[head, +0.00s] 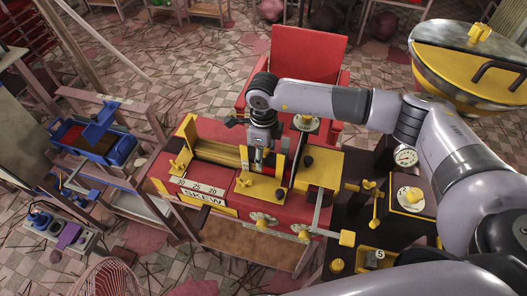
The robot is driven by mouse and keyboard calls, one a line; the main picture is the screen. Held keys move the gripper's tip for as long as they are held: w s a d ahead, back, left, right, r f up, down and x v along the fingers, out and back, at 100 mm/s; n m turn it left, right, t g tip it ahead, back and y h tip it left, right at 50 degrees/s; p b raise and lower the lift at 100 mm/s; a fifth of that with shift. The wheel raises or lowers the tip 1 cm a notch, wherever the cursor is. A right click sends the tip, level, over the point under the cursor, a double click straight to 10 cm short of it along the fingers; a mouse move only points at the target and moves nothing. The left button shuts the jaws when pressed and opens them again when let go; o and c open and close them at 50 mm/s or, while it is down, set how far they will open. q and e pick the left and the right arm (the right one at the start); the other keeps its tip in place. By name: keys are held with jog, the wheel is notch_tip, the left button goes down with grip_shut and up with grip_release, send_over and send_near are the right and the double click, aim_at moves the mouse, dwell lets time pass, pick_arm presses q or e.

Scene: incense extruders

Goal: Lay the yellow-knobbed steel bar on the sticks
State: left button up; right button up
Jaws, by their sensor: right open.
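The red machine (160,165) has a trough on top, with brown sticks (215,152) lying lengthwise in it. My right gripper (259,166) is open and points down over the right part of the trough, just behind a yellow plate (258,187) with a dark knob. It hides part of the trough and whatever lies between its fingers. A steel bar (319,210) with a yellow knob (347,238) at its end projects at the machine's right side; I cannot tell if it is the task's bar. My left gripper is not in view.
A red chair (308,62) stands behind the machine. A dark stand with a scale (411,198) and yellow fittings is at right, with a yellow-rimmed drum (465,80) beyond. A wooden rack with a blue tray (118,150) stands at left. Loose sticks litter the tiled floor.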

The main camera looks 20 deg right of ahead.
jog(key=shift+r, duration=0.25)
notch_tip(320, 180, up, 12)
jog(key=p, duration=0.6)
jog(key=shift+s+f, duration=0.1)
jog(key=shift+f, duration=0.1)
